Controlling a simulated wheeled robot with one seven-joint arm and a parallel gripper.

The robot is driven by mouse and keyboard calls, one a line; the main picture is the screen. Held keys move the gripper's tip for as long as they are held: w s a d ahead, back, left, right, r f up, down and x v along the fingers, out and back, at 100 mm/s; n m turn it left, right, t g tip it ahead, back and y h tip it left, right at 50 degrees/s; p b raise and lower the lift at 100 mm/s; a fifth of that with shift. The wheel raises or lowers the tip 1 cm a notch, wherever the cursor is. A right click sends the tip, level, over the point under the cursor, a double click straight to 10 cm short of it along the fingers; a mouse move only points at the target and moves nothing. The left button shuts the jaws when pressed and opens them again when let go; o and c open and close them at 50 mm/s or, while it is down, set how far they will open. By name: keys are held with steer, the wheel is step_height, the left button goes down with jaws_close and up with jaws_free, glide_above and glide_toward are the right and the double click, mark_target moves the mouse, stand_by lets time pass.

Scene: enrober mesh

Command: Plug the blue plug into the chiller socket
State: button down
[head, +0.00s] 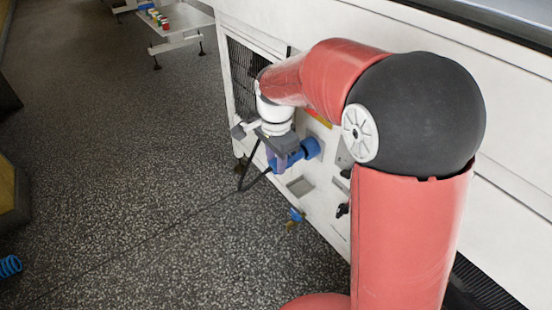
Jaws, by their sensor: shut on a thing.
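My gripper (278,153) reaches down in front of the white machine panel, shut on the blue plug (309,149). The plug's wide round blue end points right, toward the panel, and a dark cable leaves its other side toward the floor. The plug's front meets or nearly meets the panel. The chiller socket cannot be made out; the plug and my arm may cover it. Whether the plug is inside a socket cannot be told from this view.
The white machine panel (329,205) has a dark grille (245,72) and, lower down, a small blue fitting (296,214). A thin dark cable (150,235) crosses the speckled floor. A blue coil (10,266) lies at far left. The floor left of the machine is mostly clear.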

steer(key=shift+w+d+p, duration=0.2)
steer(key=shift+w+d, duration=0.35)
steer(key=shift+d, duration=0.25)
steer(key=shift+w+d+p, duration=0.2)
steer(key=shift+w+d, duration=0.35)
steer(key=shift+d, duration=0.25)
steer(key=c, duration=1)
jaws_free()
step_height(320, 180, up, 8)
steer(key=shift+f+p, duration=0.1)
steer(key=shift+p, duration=0.35)
steer(key=shift+c, duration=0.3)
